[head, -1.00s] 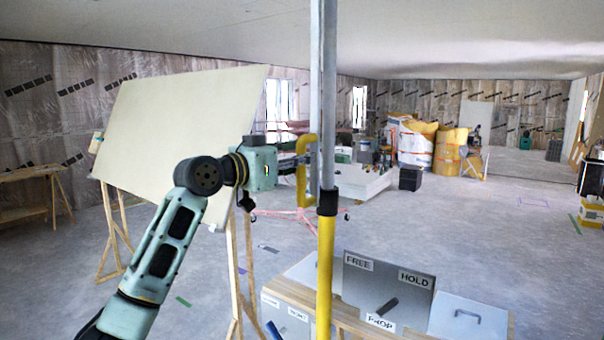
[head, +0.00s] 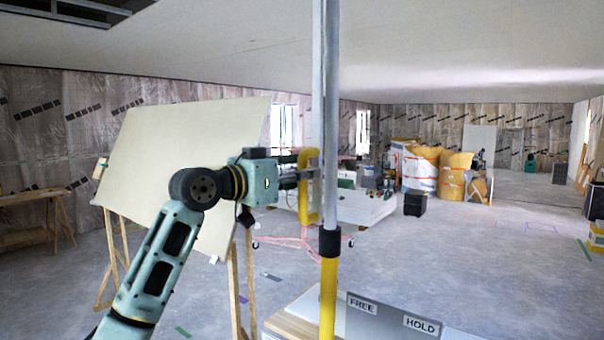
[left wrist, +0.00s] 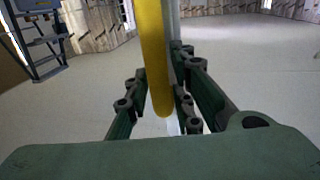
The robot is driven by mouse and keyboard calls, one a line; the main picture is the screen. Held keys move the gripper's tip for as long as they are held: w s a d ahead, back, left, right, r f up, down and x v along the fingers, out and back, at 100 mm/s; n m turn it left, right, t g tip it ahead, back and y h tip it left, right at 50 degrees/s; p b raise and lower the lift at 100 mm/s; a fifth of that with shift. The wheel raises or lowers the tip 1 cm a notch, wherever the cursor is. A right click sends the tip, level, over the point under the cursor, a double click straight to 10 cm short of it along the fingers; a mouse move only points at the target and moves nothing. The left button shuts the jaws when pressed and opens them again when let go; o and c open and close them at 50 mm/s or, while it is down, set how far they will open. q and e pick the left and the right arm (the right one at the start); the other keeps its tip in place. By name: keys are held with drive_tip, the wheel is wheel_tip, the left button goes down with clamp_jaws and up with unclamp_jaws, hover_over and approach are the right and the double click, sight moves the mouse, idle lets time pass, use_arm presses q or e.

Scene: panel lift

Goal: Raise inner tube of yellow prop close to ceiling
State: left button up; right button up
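The prop stands upright in the middle of the head view. Its grey inner tube (head: 331,120) rises out of the top of the picture, so its upper end is hidden. Below the black collar (head: 329,242) is the yellow outer tube (head: 328,295). A yellow handle (head: 309,212) sits beside the inner tube, its lower end about level with the collar top. My left gripper (head: 306,176) is shut on this handle. In the left wrist view the yellow handle (left wrist: 152,40) runs between the fingers. My right gripper is not in view.
The pale ceiling (head: 430,50) spans the top, with a dark opening (head: 75,12) at upper left. A large cream panel (head: 165,165) leans on a wooden stand behind my left arm. A board marked FREE and HOLD (head: 395,315) is at the lower edge.

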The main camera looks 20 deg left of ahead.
use_arm(q)
drive_tip(key=shift+o, duration=1)
drive_tip(key=shift+r, duration=0.15)
drive_tip(key=shift+d, duration=0.1)
drive_tip(key=v, duration=1.2)
